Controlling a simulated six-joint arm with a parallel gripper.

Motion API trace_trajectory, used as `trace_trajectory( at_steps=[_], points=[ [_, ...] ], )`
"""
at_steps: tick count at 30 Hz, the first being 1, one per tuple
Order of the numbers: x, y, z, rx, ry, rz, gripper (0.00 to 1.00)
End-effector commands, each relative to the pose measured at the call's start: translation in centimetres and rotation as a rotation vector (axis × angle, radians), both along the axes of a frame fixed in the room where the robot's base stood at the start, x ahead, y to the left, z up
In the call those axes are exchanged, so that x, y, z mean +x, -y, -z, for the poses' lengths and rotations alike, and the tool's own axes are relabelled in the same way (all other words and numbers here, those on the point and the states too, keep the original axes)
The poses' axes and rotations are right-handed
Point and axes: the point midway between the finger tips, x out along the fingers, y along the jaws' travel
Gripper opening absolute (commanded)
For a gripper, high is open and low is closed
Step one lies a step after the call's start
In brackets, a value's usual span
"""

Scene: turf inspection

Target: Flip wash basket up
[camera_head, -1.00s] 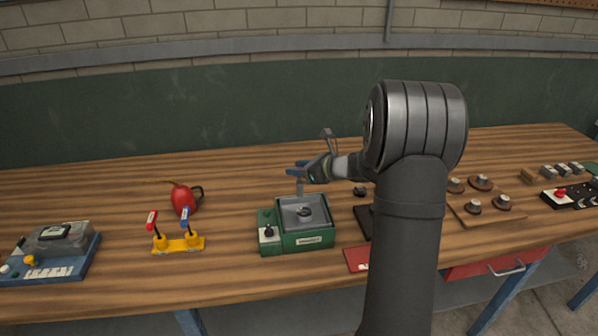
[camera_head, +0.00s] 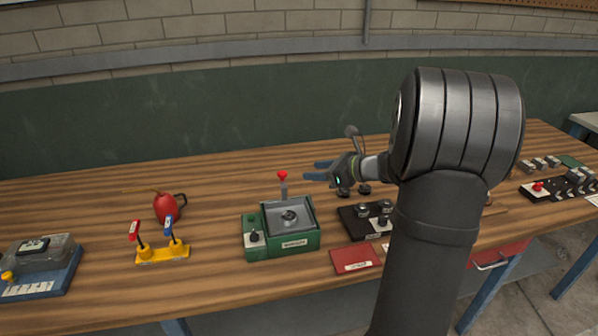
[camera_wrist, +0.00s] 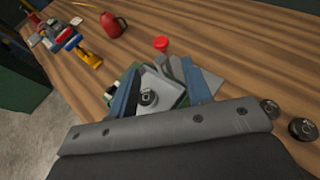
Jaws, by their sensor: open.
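A green box-shaped unit (camera_head: 296,241) with a grey basin stands on the wooden bench. Inside the basin (camera_head: 303,213) is a round dark fitting. A lever with a red knob (camera_head: 282,175) stands upright at the unit's back edge. The red knob also shows in the wrist view (camera_wrist: 161,43). I cannot tell which part is the wash basket. My gripper (camera_head: 317,170) has blue fingers, open and empty, to the right of the red knob and apart from it. In the wrist view, my gripper (camera_wrist: 160,66) has the basin showing between its spread fingers.
A red oil can (camera_head: 166,207) and a yellow stand (camera_head: 163,253) with red and blue levers are to the left. A black block (camera_head: 355,218) with knobs and a red plate (camera_head: 355,259) are to the right. The bench behind the unit is clear.

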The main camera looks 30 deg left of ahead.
Motion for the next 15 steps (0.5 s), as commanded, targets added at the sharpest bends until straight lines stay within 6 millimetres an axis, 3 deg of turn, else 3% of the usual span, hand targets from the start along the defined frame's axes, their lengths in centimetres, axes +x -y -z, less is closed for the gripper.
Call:
trace_trajectory(
  at_steps=[6,15],
  points=[
    [0.1,3.4,-1.4,0.0,0.002,0.001,0.45],
    [0.0,4.3,-1.8,0.0,0.0,-0.001,0.45]
  ],
)
